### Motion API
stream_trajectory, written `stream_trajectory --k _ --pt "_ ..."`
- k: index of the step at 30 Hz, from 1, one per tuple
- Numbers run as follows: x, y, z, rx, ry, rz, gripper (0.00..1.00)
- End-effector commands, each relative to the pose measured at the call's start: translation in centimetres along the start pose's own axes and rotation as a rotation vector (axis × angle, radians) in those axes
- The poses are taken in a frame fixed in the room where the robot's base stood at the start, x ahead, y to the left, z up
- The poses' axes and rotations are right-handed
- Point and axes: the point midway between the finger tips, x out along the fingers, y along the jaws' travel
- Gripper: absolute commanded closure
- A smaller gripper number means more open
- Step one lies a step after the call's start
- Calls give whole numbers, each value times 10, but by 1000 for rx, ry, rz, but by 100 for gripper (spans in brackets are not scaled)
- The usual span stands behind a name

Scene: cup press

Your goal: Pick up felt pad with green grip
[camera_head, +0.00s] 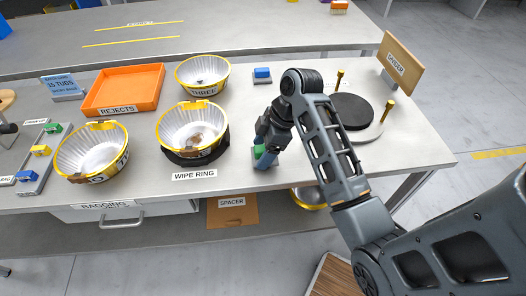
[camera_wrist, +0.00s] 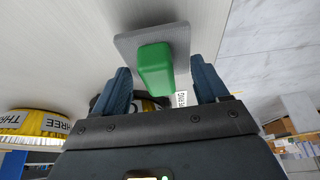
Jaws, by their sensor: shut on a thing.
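The felt pad (camera_wrist: 127,42) is a flat grey rectangle with a block-shaped green grip (camera_wrist: 155,70) on it. In the wrist view the green grip lies between the two blue fingers of my gripper (camera_wrist: 162,84). My gripper is shut on the green grip. In the head view the green grip (camera_head: 259,152) shows at the lower end of my gripper, near the front edge of the table, right of the WIPE RING label. My arm hides part of the pad there, and I cannot tell whether the pad touches the table.
A metal tub on a dark ring (camera_head: 186,158) stands left of my gripper. A blue block (camera_head: 262,75) lies behind; a round black press plate (camera_head: 351,111) is right.

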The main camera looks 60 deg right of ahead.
Motion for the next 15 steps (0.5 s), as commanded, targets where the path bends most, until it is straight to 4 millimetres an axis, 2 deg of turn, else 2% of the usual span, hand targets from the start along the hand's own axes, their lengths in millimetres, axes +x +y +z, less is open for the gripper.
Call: stream_trajectory --k 4,11,15 --pt "-27 2 -12 -3 3 7 57" --pt "-48 48 -26 0 5 5 57" --pt "-69 77 -36 2 3 3 57"
